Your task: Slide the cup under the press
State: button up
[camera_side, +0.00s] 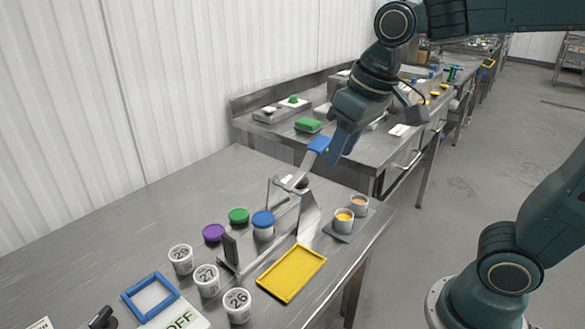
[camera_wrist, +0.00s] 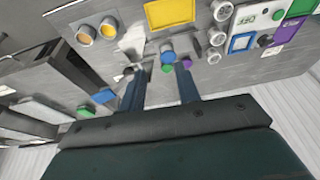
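A white cup with a blue lid (camera_side: 263,224) stands upright among the metal parts of the press, between a dark upright plate and a slanted metal plate (camera_side: 308,214). The lid also shows in the wrist view (camera_wrist: 167,46). The press's metal lever (camera_side: 297,176) slants up to a blue handle (camera_side: 319,144). My gripper (camera_side: 340,146) is above the table, close beside that handle in the side view. In the wrist view my gripper (camera_wrist: 161,84) has its two fingers wide apart with nothing held between them. Whether the cup is right beneath the press head is hard to tell.
A green lid (camera_side: 238,215) and a purple lid (camera_side: 214,232) lie behind the cup. Numbered white cups (camera_side: 207,280), a blue frame (camera_side: 150,297) and a yellow tray (camera_side: 292,274) are in front. Two filled cups (camera_side: 344,220) stand right. The table's back left is clear.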

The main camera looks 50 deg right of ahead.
jog(key=w+a+f+g, duration=0.25)
jog(key=w+a, duration=0.25)
jog(key=w, duration=0.5)
jog(key=g, duration=0.1)
send_over(228, 237)
notch_tip(228, 237, down, 8)
jog(key=shift+f, duration=0.1)
notch_tip(228, 237, down, 14)
jog(key=shift+r, duration=0.1)
jog(key=shift+c, duration=0.4)
grip_shut()
